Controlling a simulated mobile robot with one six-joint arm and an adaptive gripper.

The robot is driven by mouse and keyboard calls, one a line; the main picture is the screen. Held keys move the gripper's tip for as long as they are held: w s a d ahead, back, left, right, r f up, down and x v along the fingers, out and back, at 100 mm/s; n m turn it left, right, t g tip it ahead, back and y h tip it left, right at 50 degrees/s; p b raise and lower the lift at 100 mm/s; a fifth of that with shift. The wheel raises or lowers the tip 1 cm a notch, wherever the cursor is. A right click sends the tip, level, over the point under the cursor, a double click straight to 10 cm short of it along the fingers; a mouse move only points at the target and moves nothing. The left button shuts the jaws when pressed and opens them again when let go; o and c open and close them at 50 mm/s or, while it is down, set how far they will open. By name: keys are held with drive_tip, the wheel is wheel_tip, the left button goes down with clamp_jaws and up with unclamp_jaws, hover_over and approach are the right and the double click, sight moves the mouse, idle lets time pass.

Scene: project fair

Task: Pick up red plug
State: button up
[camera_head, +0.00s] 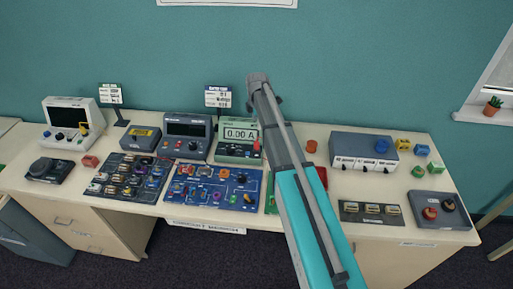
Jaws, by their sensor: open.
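My arm, teal and grey, rises from the bottom right to a grey end in front of the back wall. No gripper fingers can be made out. Several red pieces could be the red plug, and I cannot tell which is. A small red piece (257,146) is at the right side of the pale green meter (237,151), which reads 0.00 A. An orange-red cylinder (311,146) stands on the table right of my arm. A red block (90,161) lies at the left, between the scale-like black device and the dark component board.
The long pale table (410,232) holds a grey meter (186,136), a blue board (214,187) with small parts, a grey box (362,151) and a grey tray (439,210). Blue, yellow and green blocks lie at the right. My arm hides part of the table's middle.

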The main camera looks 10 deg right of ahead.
sight(257, 141)
drive_tip(key=shift+f+b, duration=3.9)
drive_tip(key=shift+f, duration=0.2)
drive_tip(key=shift+f+b, duration=2.6)
clamp_jaws()
